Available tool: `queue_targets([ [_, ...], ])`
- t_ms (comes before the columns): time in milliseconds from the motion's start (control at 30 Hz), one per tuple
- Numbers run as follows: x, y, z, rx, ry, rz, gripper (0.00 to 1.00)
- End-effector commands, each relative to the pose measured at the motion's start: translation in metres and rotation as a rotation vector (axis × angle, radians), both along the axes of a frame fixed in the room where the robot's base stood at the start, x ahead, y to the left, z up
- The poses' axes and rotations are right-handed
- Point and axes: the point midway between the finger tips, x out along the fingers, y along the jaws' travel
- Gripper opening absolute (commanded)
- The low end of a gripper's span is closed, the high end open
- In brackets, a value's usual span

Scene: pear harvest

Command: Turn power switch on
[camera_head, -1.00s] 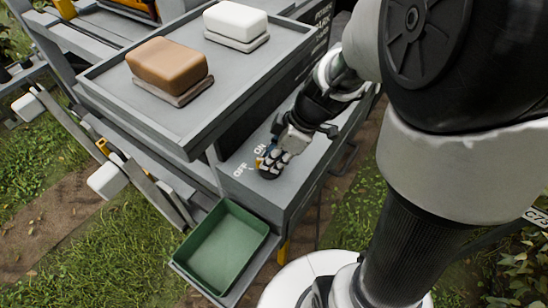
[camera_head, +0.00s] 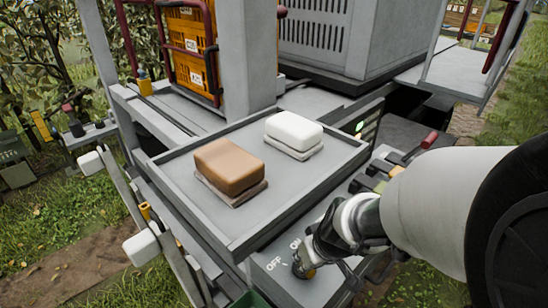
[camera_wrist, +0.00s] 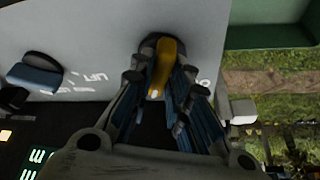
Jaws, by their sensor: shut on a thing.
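The power switch is a yellow knob (camera_wrist: 165,62) on a dark round base, set in the grey panel. In the wrist view it stands between my gripper's fingers (camera_wrist: 160,88), which are shut on it. A small white mark shows near the knob's lower end. In the head view my gripper (camera_head: 304,266) is down at the panel beside the OFF lettering (camera_head: 273,264). The ON lettering is partly covered by my gripper there. Most of the knob is hidden in the head view, and I cannot tell which label it points to.
A grey tray (camera_head: 170,172) above the panel holds a brown block (camera_head: 230,165) and a white block (camera_head: 294,130). A red-tipped lever (camera_head: 430,140) is at the right. A green bin (camera_wrist: 275,38) lies beside the panel. A dark control (camera_wrist: 35,75) sits near the LIFT lettering.

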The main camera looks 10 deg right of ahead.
Motion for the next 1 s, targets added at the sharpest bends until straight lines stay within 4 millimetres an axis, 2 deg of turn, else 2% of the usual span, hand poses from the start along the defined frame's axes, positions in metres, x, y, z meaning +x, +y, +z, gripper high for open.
queue_targets([
  [333,-0.0001,0.0017,0.0019,0.001,0.0,-0.125,0.0],
  [867,0.0004,0.0014,0.0001,0.002,-0.001,-0.151,0.0],
  [900,0.0004,0.0014,0.0001,0.002,-0.001,-0.151,0.18],
  [1000,0.0003,0.0014,0.0,0.002,-0.001,-0.15,0.25],
])
